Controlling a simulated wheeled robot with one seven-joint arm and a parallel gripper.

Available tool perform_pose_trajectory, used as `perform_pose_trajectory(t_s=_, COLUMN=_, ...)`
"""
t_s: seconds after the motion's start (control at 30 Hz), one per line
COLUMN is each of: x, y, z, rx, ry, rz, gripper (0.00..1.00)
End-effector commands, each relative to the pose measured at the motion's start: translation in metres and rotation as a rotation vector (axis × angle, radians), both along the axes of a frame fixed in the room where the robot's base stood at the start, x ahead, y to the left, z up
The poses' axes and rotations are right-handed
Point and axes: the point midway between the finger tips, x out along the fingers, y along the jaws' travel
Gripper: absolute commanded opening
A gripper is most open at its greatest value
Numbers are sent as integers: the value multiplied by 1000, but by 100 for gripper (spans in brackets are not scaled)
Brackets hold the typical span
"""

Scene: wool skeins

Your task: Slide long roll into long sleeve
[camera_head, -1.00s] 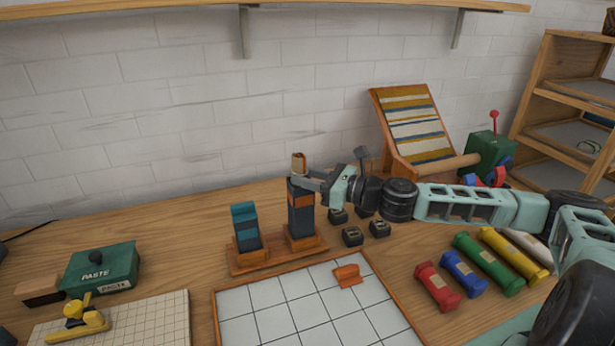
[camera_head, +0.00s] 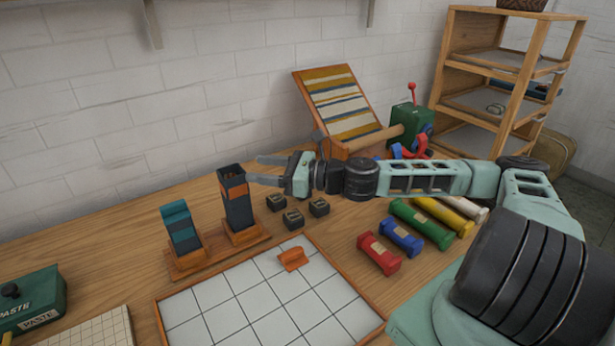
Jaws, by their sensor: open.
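The tall dark sleeve (camera_head: 238,210) with an orange band stands upright in the wooden rack (camera_head: 218,257). Its top opening shows a brownish end of a roll (camera_head: 231,171) inside, at or below the rim; the rest of that roll is hidden. A shorter dark sleeve (camera_head: 183,236) with a teal top stands to its left in the same rack. My gripper (camera_head: 254,170) is open and empty, held level just right of the tall sleeve's top, with its fingers pointing left toward it. I cannot tell whether a fingertip touches the sleeve.
Red (camera_head: 379,254), blue (camera_head: 401,237), green (camera_head: 421,224), yellow and white rolls lie on the right under my arm. Small dark blocks (camera_head: 293,219) sit right of the rack. A white tiled tray (camera_head: 262,300) with an orange piece (camera_head: 293,259) lies in front.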

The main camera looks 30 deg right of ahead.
Motion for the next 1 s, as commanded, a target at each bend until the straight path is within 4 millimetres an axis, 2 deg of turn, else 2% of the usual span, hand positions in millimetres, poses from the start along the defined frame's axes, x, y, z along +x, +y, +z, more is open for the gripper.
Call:
perform_pose_trajectory(t_s=0.03, x=-7, y=-10, z=-2, rx=0, ry=0, rz=-5, gripper=56)
perform_pose_trajectory(t_s=0.3, x=-47, y=-49, z=-2, rx=-1, ry=1, rz=-5, gripper=56)
perform_pose_trajectory(t_s=0.5, x=-68, y=-69, z=-1, rx=-1, ry=1, rz=-2, gripper=56)
perform_pose_trajectory(t_s=0.7, x=-78, y=-78, z=0, rx=0, ry=0, rz=-1, gripper=56)
perform_pose_trajectory(t_s=1.0, x=-79, y=-79, z=0, rx=0, ry=0, rz=0, gripper=56)
